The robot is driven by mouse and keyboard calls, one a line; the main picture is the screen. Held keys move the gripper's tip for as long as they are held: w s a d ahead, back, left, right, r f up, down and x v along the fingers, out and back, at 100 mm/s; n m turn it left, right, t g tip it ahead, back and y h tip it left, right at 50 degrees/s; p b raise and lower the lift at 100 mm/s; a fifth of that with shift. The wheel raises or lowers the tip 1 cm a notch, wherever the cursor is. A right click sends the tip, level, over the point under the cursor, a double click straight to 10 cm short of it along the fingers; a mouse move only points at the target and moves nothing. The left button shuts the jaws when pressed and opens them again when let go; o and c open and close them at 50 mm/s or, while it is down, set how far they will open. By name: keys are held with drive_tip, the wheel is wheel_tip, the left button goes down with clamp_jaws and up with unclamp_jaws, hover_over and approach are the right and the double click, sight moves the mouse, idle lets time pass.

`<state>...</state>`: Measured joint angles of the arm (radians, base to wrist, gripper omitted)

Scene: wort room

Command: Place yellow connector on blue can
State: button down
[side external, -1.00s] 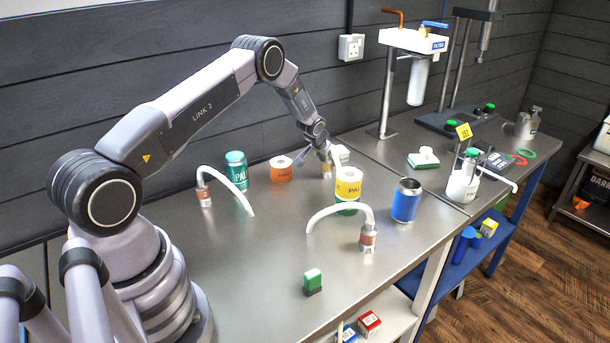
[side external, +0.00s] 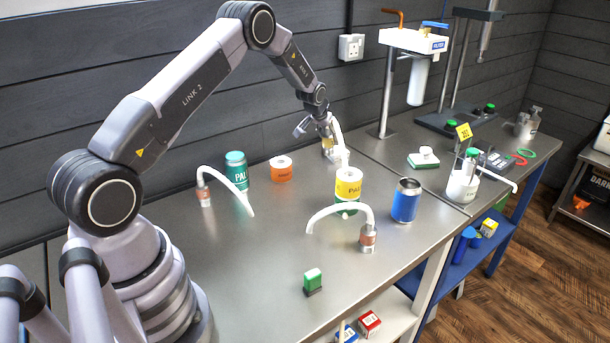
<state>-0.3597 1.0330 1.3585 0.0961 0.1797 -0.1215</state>
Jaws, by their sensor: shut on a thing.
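The yellow connector (side external: 328,144), with a curved white tube (side external: 337,132) on it, is held in my gripper (side external: 324,134). My gripper is shut on it and holds it raised behind the yellow-and-white can. The fingertips are small and partly hidden in this view. The blue can (side external: 405,203) stands upright on the steel table to the right and nearer the camera, with a silver rim and a dark open top. My gripper is apart from it, up and to its left.
A yellow-and-white can (side external: 348,186) stands between my gripper and the blue can. Two brown connectors with white tubes (side external: 367,238) (side external: 204,194), a teal can (side external: 236,170), an orange roll (side external: 281,169) and a green block (side external: 312,281) stand around.

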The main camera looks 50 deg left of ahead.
drive_tip(key=s+d+r+m+h, duration=0.1)
drive_tip(key=s+d+r, duration=0.3)
drive_tip(key=d, duration=0.5)
drive_tip(key=s+d+r+m+h, duration=0.1)
drive_tip(key=s+d+r+m, duration=0.1)
drive_tip(key=d+r, duration=0.6)
drive_tip(key=s+d+r+m, duration=0.1)
drive_tip(key=s+d+r, duration=0.3)
drive_tip(key=d, duration=0.6)
hover_over(410, 184)
drive_tip(key=shift+t, duration=0.3)
wheel_tip(410, 184, down, 10)
drive_tip(key=shift+r, duration=0.2)
drive_tip(key=shift+w+f, duration=0.1)
drive_tip(key=shift+f, duration=1.55)
drive_tip(key=shift+f, duration=0.1)
drive_tip(key=c, duration=0.6)
unclamp_jaws()
drive_tip(key=shift+f, duration=0.1)
